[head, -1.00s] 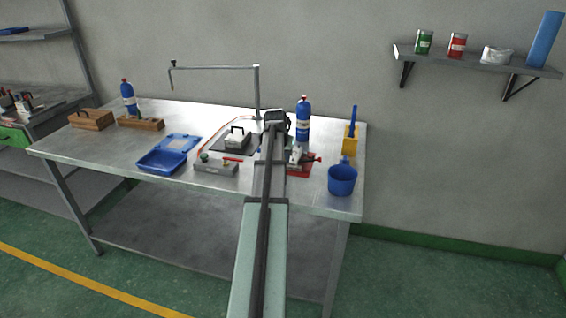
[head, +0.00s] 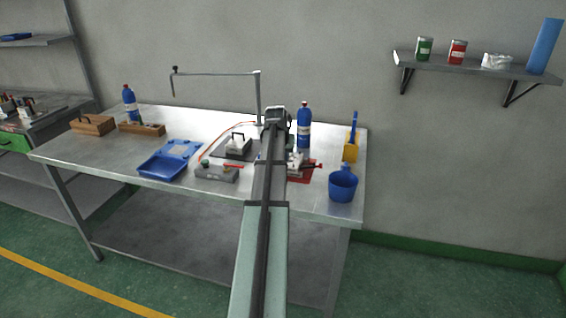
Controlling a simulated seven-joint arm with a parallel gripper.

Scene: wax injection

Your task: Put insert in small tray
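The small blue tray (head: 162,166) sits open on the left middle of the metal workbench, with its flat blue lid part (head: 182,149) behind it. I cannot make out the insert; it may be too small to see or hidden by my arm. My arm reaches over the bench from the front. Its end (head: 276,116) is at the back of the bench, between the dark mat and a blue bottle. The fingers are hidden, so I cannot tell whether they are open or hold anything.
A white block with a handle (head: 238,144) stands on a dark mat left of my arm, with a grey box (head: 217,172) before it. A clamp on a red mat (head: 303,173), a blue bottle (head: 304,127) and a blue mug (head: 342,185) stand right. A metal boom (head: 215,73) rises behind.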

